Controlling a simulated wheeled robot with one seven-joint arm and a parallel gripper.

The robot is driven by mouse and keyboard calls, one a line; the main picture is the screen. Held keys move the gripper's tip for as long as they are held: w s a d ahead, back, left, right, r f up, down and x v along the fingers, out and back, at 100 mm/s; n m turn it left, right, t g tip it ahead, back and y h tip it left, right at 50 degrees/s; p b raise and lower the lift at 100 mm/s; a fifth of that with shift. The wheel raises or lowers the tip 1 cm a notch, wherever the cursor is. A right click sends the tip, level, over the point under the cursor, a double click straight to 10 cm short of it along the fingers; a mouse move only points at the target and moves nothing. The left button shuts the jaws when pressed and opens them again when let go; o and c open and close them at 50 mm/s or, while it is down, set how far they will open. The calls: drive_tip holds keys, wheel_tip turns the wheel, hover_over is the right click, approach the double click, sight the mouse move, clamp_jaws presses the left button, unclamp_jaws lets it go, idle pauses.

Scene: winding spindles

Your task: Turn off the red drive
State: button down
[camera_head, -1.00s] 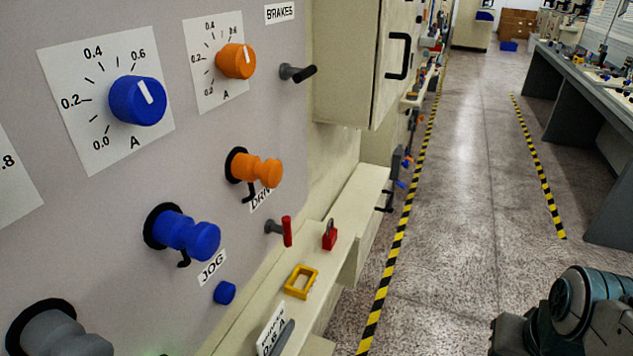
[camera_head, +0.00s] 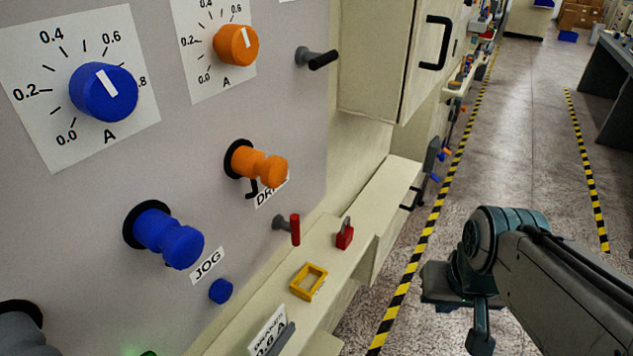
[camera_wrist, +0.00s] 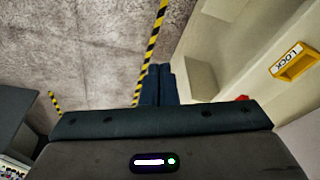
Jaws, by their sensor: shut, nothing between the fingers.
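A red-handled lever (camera_head: 295,229) on a grey stem sticks out of the grey panel (camera_head: 80,190), low on its right side. It is below a partly hidden label beginning "DR" (camera_head: 270,190). Its handle looks about upright. My gripper (camera_head: 480,342) is at the lower right in the head view, over the floor and well apart from the panel. In the wrist view its dark fingers (camera_wrist: 158,86) are together and empty, pointing past the ledge. The lever is not clearly seen in the wrist view.
A ledge (camera_head: 377,205) below the panel holds a red padlock (camera_head: 345,236) and a yellow frame (camera_head: 308,282), marked "LOCK" in the wrist view. Orange (camera_head: 258,165) and blue (camera_head: 170,238) knobs and a black lever (camera_head: 318,59) protrude nearby. The floor aisle (camera_head: 500,130) is clear.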

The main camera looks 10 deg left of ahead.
drive_tip(key=w+a+r+n+g+y+b, duration=0.1)
drive_tip(key=w+a+r+n+g+y, duration=0.4)
drive_tip(key=w+a+r+n, duration=0.7)
drive_tip(key=w+a+r+y, duration=0.2)
drive_tip(key=w+r, duration=0.1)
drive_tip(key=r, duration=0.2)
drive_tip(key=shift+a+n+b, duration=0.3)
drive_tip(key=shift+a, duration=0.05)
approach(295, 230)
drive_tip(key=w+f, duration=0.4)
drive_tip(key=w, duration=0.1)
drive_tip(key=shift+s+a+f+p, duration=0.15)
drive_tip(key=shift+s+a+p, duration=0.05)
drive_tip(key=shift+s+a, duration=0.7)
drive_tip(key=shift+s+a+f+p, duration=0.15)
drive_tip(key=shift+s+a+p, duration=0.05)
drive_tip(key=shift+s+a, duration=0.6)
